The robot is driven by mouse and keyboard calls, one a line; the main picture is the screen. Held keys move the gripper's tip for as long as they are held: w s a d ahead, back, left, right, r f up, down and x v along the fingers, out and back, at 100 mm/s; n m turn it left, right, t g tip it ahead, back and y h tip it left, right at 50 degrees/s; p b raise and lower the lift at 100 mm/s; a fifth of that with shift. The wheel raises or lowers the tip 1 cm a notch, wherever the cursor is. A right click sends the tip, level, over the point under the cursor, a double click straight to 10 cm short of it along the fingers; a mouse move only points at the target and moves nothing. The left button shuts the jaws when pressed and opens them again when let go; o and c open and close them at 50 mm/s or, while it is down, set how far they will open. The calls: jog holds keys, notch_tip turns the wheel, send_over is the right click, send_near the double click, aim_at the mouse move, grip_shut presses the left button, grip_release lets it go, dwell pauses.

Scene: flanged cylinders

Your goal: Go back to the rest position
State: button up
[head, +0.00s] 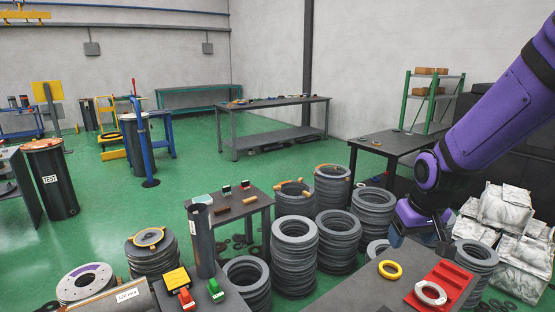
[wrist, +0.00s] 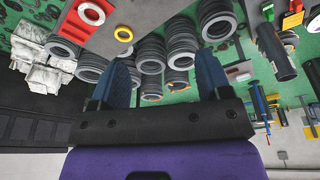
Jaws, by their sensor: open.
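A yellow ring (head: 390,270) lies on the dark table (head: 350,290) in front. A white ring (head: 431,292) lies on a red tray (head: 452,278) on the same table. Both rings stand apart from the gripper.
Several stacks of grey rings (head: 295,250) stand left of my gripper. White wrapped bundles (head: 508,208) stand to its right. A small table with coloured blocks (head: 229,207) and a dark upright cylinder (head: 202,243) are farther left. Green floor (head: 185,190) is open farther back.

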jog(key=s+d+r+m+t, duration=0.1)
jog(key=s+r+t, duration=0.1)
jog(key=s+r, duration=1.5)
jog(key=s, duration=0.3)
jog(key=shift+s+d+t, duration=0.15)
jog(key=shift+s+t, duration=0.05)
jog(key=shift+t, duration=0.1)
